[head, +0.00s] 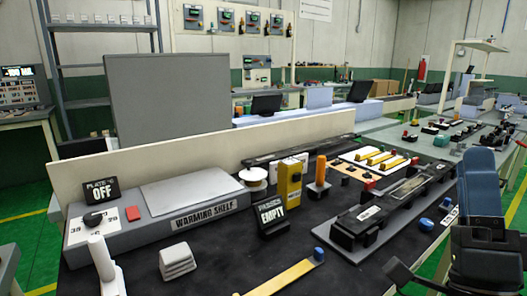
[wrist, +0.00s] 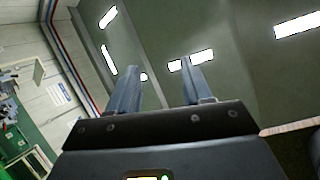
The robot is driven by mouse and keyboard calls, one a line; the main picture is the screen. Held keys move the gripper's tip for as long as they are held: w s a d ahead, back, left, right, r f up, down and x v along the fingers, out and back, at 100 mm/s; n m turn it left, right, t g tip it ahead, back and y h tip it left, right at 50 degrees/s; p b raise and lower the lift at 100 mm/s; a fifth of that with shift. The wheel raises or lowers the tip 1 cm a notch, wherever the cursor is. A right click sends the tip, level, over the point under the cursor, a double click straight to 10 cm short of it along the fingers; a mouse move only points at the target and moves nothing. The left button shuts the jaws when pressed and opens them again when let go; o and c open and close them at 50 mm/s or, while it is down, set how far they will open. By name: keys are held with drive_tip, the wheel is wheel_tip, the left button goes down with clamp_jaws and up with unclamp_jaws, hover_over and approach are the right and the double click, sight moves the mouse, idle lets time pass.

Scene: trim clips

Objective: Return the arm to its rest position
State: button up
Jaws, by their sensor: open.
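My gripper (head: 480,165) stands at the right edge of the head view, its blue-grey fingers pointing up beside the black-topped workbench (head: 85,262). In the wrist view my gripper (wrist: 164,76) has its two fingers apart, with nothing between them. Behind them are the ceiling and its lights, so it is tilted upward. It touches nothing that I can see. Most of my arm is outside the head view.
The bench holds a grey warming shelf (head: 163,205), a yellow block (head: 290,184), an "EMPTY" sign (head: 271,215), a yellow strip (head: 280,277) and a black clip fixture (head: 372,221). A low cream panel (head: 200,158) runs along its back. Green floor lies to the right.

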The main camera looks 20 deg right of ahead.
drive_tip(key=s+a+f+n+g+y, duration=0.3)
drive_tip(key=s+f+n, duration=0.3)
drive_tip(key=s+f, duration=0.2)
drive_tip(key=s+a+f+n+g+y+p, duration=0.1)
drive_tip(key=s+a+f+n+g+y, duration=0.3)
drive_tip(key=s+f, duration=0.4)
drive_tip(key=s+a+f+n+g+y+p, duration=0.1)
drive_tip(key=s+a+f+n+g+y, duration=0.3)
drive_tip(key=s+f+n+y, duration=0.2)
wheel_tip(320, 180, down, 2)
drive_tip(key=shift+s+a+f+n, duration=0.15)
drive_tip(key=shift+s+a+n, duration=0.05)
drive_tip(key=shift+s+n, duration=0.85)
drive_tip(key=shift+w, duration=0.1)
